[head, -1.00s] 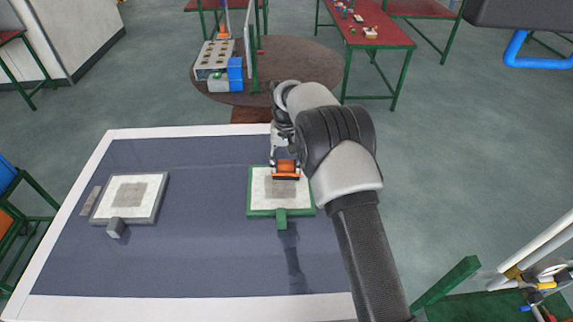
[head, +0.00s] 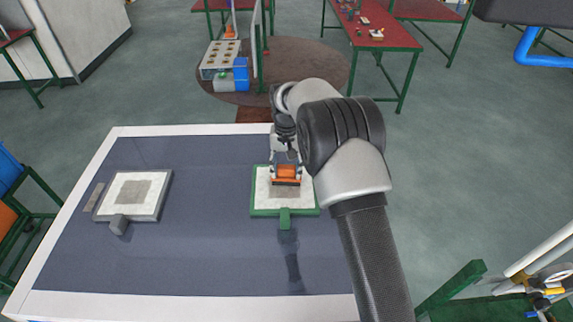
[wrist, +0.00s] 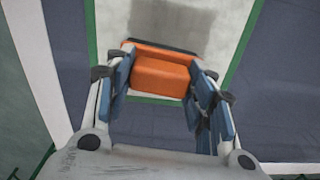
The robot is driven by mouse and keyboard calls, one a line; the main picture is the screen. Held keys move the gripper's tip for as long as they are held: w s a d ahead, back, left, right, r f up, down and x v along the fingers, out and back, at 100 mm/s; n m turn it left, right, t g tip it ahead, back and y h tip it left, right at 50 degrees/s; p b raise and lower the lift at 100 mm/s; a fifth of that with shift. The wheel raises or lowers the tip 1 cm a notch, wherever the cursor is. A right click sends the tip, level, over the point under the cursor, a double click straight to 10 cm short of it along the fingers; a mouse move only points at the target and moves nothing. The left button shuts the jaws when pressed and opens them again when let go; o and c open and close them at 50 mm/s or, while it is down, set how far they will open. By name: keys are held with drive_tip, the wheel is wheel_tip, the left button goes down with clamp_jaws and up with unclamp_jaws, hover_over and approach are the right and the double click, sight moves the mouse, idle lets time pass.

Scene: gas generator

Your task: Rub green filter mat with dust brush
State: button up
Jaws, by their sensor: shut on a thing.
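The green filter mat (head: 284,211) lies on the table, a white pad in a green frame with a green tab toward the near side. A grey dust patch shows at its middle; in the wrist view the patch (wrist: 172,20) lies just beyond the brush. The dust brush (head: 286,172) has an orange body and a dark edge. My gripper (wrist: 160,85) is shut on the orange brush and holds it over the mat, at the far side of the patch. I cannot tell whether the bristles touch the pad.
A grey-framed filter mat (head: 133,194) with a grey patch and grey tab lies at the table's left. A thin grey strip (head: 92,197) lies beside it. The blue-grey table top (head: 200,250) is clear between the mats. Red tables (head: 372,38) stand far off.

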drive_tip(key=shift+s+r+b, duration=0.1)
drive_tip(key=shift+s+b, duration=0.6)
drive_tip(key=shift+s, duration=1.2)
drive_tip(key=shift+s+b, duration=0.75)
drive_tip(key=shift+s, duration=1.05)
drive_tip(key=shift+a, duration=0.7)
drive_tip(key=shift+w, duration=0.25)
drive_tip(key=shift+w+f+p, duration=0.2)
drive_tip(key=shift+w+p, duration=0.6)
drive_tip(key=shift+w, duration=0.75)
drive_tip(key=shift+w+r+p, duration=0.2)
drive_tip(key=shift+w+p, duration=1.6)
drive_tip(key=shift+w, duration=1.8)
drive_tip(key=shift+a+f, duration=0.15)
drive_tip(key=shift+a, duration=0.6)
drive_tip(key=shift+s+b, duration=0.9)
drive_tip(key=shift+s, duration=0.9)
drive_tip(key=shift+s+f+b, duration=0.2)
drive_tip(key=shift+s+b, duration=0.8)
drive_tip(key=shift+s, duration=1.2)
drive_tip(key=shift+s+d+r+b, duration=0.1)
drive_tip(key=shift+s+b, duration=0.35)
drive_tip(key=shift+s, duration=1.05)
